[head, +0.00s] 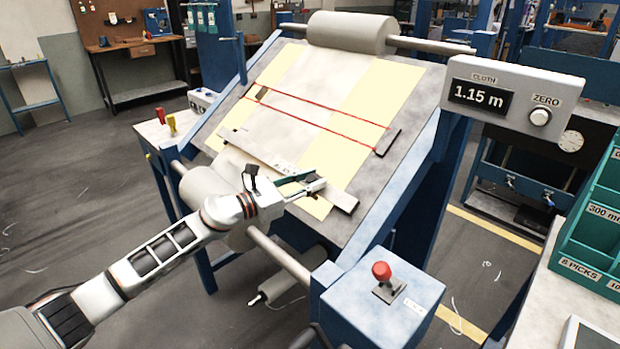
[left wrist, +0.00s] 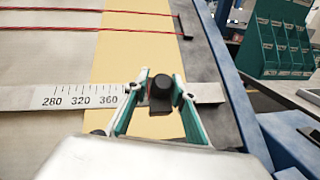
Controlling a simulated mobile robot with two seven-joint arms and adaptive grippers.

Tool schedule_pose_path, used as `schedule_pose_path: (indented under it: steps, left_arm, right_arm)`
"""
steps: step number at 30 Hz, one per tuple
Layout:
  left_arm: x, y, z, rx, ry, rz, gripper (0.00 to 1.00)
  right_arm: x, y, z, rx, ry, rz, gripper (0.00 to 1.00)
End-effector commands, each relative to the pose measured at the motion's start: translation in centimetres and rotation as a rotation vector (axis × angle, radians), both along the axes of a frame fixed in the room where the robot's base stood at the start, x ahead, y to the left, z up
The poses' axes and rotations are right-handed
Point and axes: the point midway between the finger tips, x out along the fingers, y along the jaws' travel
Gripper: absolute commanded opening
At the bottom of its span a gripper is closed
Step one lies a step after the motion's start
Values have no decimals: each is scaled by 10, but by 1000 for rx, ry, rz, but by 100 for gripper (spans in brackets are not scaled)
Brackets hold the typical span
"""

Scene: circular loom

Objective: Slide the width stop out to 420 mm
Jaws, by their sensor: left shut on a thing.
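The width stop (left wrist: 160,88) is a black knob on a dark base, seen in the left wrist view on the pale ruler bar (left wrist: 28,99). The bar's scale shows 280, 320 and 360; the stop is right of 360, and the marks beside it are hidden by my finger. My left gripper (left wrist: 163,80) has its two green-edged fingers around the knob, shut on it. In the head view the left gripper (head: 316,183) is over the right part of the ruler bar (head: 343,201) and covers the stop. My right gripper is not in view.
Two red cords (head: 318,113) cross the cloth on the sloping board (head: 408,135) above the bar. A display box (head: 513,98) reads 1.15 m. A red-knobbed lever (head: 382,271) stands on the blue frame at the lower right. Green bins (head: 592,228) are at the far right.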

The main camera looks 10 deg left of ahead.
Motion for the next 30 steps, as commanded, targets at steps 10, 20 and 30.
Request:
schedule_pose_path:
  steps: [10, 20, 30]
  left_arm:
    - [-7, -12, -4, -5, 9, -24, 37]
    - [-5, -9, -2, -6, 7, -18, 37]
    - [-18, 8, -2, -5, 6, -14, 37]
  right_arm:
    - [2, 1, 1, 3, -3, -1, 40]
    - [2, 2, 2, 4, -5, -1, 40]
    - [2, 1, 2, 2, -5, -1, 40]
